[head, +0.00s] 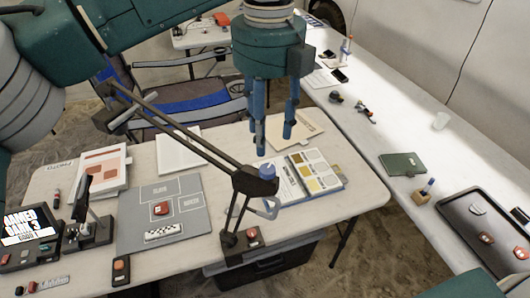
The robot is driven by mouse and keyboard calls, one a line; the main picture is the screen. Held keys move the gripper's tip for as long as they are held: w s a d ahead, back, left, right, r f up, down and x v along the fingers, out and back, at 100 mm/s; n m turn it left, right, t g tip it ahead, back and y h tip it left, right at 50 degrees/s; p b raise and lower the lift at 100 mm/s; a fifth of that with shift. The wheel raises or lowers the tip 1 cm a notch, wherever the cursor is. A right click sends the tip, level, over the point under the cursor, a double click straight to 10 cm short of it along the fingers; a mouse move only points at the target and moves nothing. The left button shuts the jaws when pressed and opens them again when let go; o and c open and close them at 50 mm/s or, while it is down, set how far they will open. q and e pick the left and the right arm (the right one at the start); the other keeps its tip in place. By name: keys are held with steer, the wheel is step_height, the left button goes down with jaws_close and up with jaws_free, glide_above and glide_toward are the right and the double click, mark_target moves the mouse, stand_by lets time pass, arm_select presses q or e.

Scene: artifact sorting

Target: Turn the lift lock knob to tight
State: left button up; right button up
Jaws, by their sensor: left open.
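I cannot tell for sure that this is the lift lock knob, and no tight or loose marking is readable. A grey loop-shaped handle (269,209) shows just under the joint. The fingers appear near the blue part; contact cannot be told. My right gripper is not in view.
An open booklet (322,180) lies right of the joint. A grey mat (135,226) with a red-topped item and scale bar lies left, near a black stand (88,232) and screen. A side table holds a green notebook (402,164) and dark tray (455,208).

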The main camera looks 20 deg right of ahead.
mark_target(267, 167)
arm_select(q)
steer(key=f, duration=0.1)
steer(key=s+f+p, duration=0.1)
steer(key=f, duration=0.1)
steer(key=shift+w+f+p, duration=0.15)
steer(key=shift+f+p, duration=0.35)
steer(key=shift+f, duration=0.35)
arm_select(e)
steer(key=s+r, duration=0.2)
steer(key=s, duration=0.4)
arm_select(q)
steer(key=f, duration=0.1)
steer(key=w+f, duration=0.1)
steer(key=shift+f+p, duration=0.3)
steer(key=shift+p, duration=0.1)
steer(key=shift+s+f, duration=0.2)
steer(key=shift+f, duration=0.4)
steer(key=c, duration=1.1)
jaws_close()
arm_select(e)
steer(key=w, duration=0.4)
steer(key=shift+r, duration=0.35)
